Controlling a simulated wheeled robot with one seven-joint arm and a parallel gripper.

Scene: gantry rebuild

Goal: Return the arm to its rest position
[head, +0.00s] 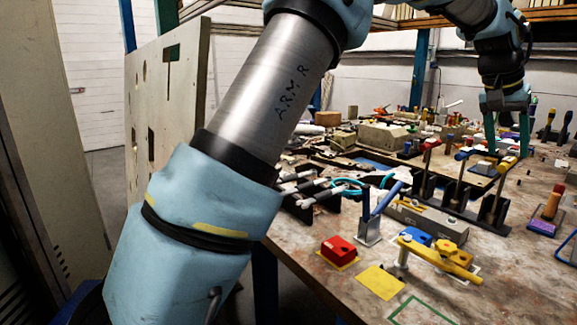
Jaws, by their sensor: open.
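My arm (277,80) rises from the lower left, passes out of the top of the head view and comes back down at the upper right. My gripper (507,145) hangs there pointing down, its two teal fingers apart. I see nothing between the fingers. It is over the far right part of the cluttered workbench (330,285). I cannot tell its exact height above the things behind and below it.
A red block (338,249), a yellow square (380,282), a yellow clamp-like part (440,258) and a blue-handled tool in a stand (368,228) are near the front. Upright handled tools (458,190) stand behind. A perforated panel (165,110) stands left of my arm.

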